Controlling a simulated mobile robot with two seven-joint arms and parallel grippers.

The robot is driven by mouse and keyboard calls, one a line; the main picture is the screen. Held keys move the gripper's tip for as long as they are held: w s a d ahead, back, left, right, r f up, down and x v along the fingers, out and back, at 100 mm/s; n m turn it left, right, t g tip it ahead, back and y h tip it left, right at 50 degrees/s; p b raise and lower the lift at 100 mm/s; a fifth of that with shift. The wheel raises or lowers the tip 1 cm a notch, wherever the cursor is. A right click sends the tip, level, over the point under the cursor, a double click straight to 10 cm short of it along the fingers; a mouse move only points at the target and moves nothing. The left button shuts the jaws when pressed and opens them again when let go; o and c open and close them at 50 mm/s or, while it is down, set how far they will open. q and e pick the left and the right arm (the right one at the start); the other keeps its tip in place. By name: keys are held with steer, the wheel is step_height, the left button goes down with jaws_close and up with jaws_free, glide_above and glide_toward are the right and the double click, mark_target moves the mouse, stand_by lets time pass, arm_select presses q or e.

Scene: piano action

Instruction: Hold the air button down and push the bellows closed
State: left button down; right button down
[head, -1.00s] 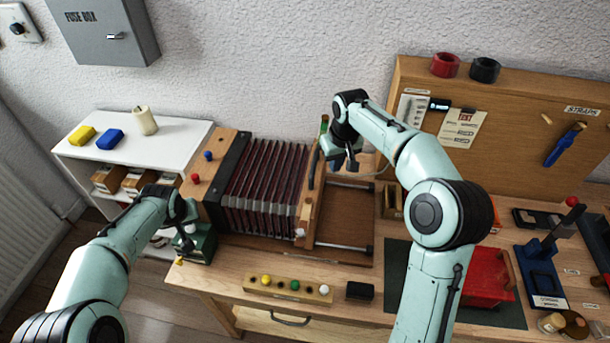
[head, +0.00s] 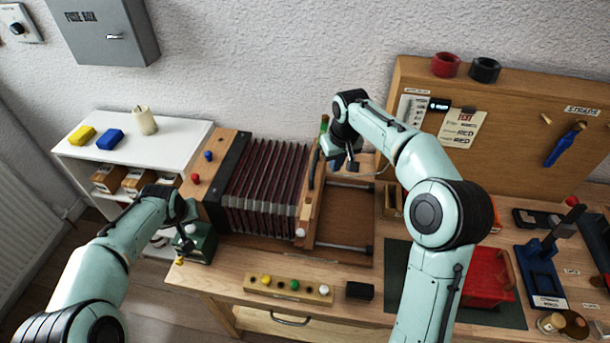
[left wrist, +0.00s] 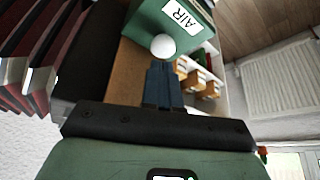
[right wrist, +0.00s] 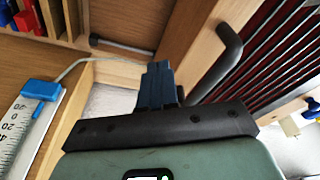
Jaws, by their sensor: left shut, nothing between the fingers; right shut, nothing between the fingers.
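The bellows (head: 265,185), dark red pleats, stand partly open on the bench between a left wooden end and a right wooden end board (head: 308,205). The board bears a dark curved handle, also in the right wrist view (right wrist: 222,62). The white round air button (left wrist: 163,46) sits on a green box (left wrist: 180,22) labelled AIR. My left gripper (left wrist: 163,66) is shut and empty, its tips at the button; whether they press it I cannot tell. My right gripper (right wrist: 157,68) is shut and empty beside the end board and handle; contact is unclear.
Right of the end board are a wooden base with metal rods (head: 345,247) and a cable. A strip of coloured buttons (head: 288,290) and a black block (head: 360,291) lie in front. A red box (head: 487,277) and blue stand (head: 540,275) are at right.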

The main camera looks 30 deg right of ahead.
arm_select(q)
steer(key=shift+f, duration=1.1)
arm_select(e)
steer(key=shift+f, duration=3.1)
steer(key=shift+a, duration=0.1)
